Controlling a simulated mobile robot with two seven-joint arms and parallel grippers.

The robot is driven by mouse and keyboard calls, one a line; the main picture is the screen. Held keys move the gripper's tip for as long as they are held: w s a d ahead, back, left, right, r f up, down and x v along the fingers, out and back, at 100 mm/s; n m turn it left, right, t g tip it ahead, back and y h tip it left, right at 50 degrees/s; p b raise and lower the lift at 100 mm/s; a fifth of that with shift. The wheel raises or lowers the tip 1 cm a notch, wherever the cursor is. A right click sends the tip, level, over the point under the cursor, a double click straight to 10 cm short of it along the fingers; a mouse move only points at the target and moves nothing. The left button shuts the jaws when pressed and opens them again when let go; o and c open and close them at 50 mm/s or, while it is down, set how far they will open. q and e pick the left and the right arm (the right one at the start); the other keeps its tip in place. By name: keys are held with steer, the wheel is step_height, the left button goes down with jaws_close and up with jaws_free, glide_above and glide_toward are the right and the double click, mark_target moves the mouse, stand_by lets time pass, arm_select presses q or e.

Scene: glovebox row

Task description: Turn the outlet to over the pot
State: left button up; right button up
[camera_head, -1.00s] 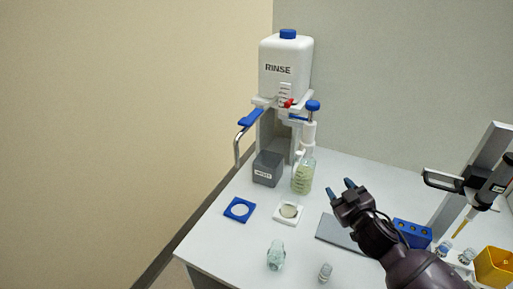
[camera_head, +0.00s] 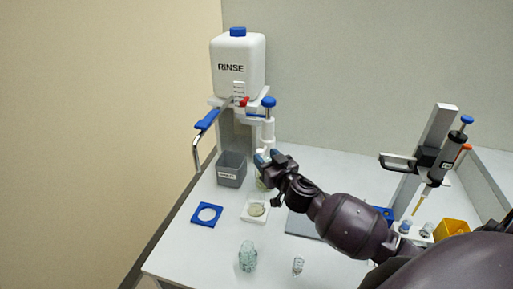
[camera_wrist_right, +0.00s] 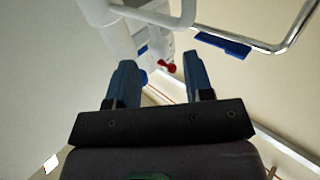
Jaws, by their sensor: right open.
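A white RINSE tank (camera_head: 238,68) stands on a grey stand at the back. A bent metal pipe (camera_head: 196,152) with a blue grip (camera_head: 207,119) reaches out left of it; the grip also shows in the right wrist view (camera_wrist_right: 223,44). The pipe's lower end hangs left of the grey pot (camera_head: 231,170), not above it. A white pump with a blue knob (camera_head: 268,102) stands at the tank's right. My right gripper (camera_head: 267,158) is open and empty, right of the pot and just below the pump; its fingers show apart in the wrist view (camera_wrist_right: 158,80). My left gripper is out of view.
A glass bottle (camera_head: 262,184) is partly hidden behind my right gripper. A blue square ring (camera_head: 206,222), a white holder (camera_head: 246,216) and glass vessels (camera_head: 248,257) lie in front. A pipette stand (camera_head: 433,140) is at the right. A wall is close on the left.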

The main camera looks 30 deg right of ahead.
mark_target(261, 153)
steer(key=shift+w+d, duration=0.15)
steer(key=shift+w, duration=1.35)
steer(key=shift+w+d, duration=0.1)
steer(key=shift+w, duration=1.4)
jaws_close()
